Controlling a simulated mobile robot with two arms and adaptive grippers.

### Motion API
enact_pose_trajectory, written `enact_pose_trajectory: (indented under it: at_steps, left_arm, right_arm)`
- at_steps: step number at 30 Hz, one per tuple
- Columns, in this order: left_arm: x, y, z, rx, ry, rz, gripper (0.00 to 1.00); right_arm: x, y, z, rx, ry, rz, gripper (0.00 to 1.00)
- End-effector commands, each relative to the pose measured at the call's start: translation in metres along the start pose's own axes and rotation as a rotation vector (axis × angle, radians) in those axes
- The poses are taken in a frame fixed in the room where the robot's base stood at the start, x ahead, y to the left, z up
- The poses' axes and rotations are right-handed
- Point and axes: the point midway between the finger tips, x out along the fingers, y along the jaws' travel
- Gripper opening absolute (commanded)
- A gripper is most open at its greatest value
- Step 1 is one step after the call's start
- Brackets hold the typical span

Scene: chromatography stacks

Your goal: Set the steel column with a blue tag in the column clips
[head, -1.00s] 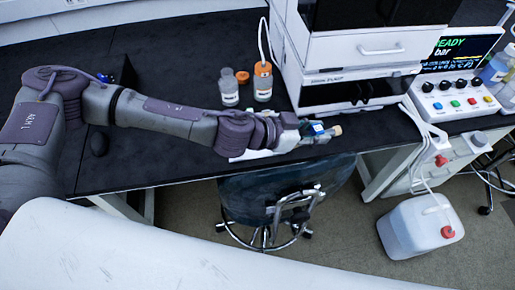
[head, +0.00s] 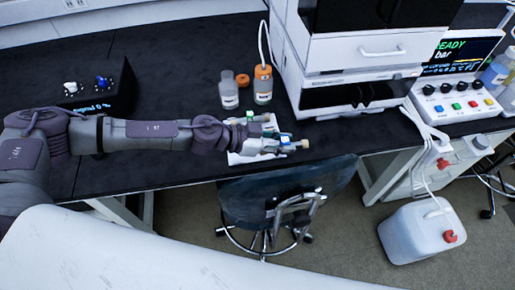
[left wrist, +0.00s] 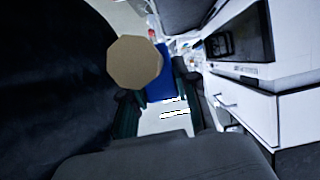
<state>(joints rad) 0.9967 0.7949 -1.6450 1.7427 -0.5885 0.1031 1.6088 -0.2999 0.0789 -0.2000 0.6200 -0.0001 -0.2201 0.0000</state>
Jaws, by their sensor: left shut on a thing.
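My left gripper (head: 285,142) reaches in from the left, low over the front of the black bench, and is shut on the steel column. The column's tan end (head: 305,144) points right, and its blue tag (head: 268,133) shows at the gripper. In the left wrist view the tan end (left wrist: 135,62) faces the camera, with the blue tag (left wrist: 160,78) behind it. A green-tagged column (head: 250,114) shows just behind the gripper. A white tray (head: 240,158) lies partly hidden beneath. I cannot make out the column clips. My right gripper is not in view.
Two bottles, one clear (head: 229,92) and one orange-capped (head: 263,85), stand behind the gripper. A white instrument stack (head: 350,55) rises to the right. A black box (head: 100,90) stands far left. A chair (head: 285,200) is at the bench front.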

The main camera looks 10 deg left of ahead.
Motion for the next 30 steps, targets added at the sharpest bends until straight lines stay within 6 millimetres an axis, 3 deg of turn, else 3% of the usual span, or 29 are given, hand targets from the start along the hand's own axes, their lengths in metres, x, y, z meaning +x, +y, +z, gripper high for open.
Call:
enact_pose_trajectory:
  at_steps: [1,3,12,20,24,30]
  left_arm:
    - [-0.003,-0.011,0.018,-0.004,-0.003,-0.007,0.0]
    - [-0.009,-0.023,0.031,-0.005,-0.003,-0.007,0.0]
    - [-0.029,-0.062,0.067,0.0,-0.001,-0.002,0.0]
    - [-0.023,-0.065,0.092,-0.004,0.0,0.0,0.0]
    - [-0.019,-0.065,0.1,-0.002,0.001,-0.001,0.0]
    - [-0.018,-0.065,0.102,0.001,0.001,-0.001,0.0]
  right_arm:
    - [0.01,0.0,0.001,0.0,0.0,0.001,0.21]
    - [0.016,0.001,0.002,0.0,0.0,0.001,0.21]
    - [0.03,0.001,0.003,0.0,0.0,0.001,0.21]
    - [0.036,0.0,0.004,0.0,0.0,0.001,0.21]
    - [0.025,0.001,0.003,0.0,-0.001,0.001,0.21]
    - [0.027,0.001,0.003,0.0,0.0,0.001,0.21]
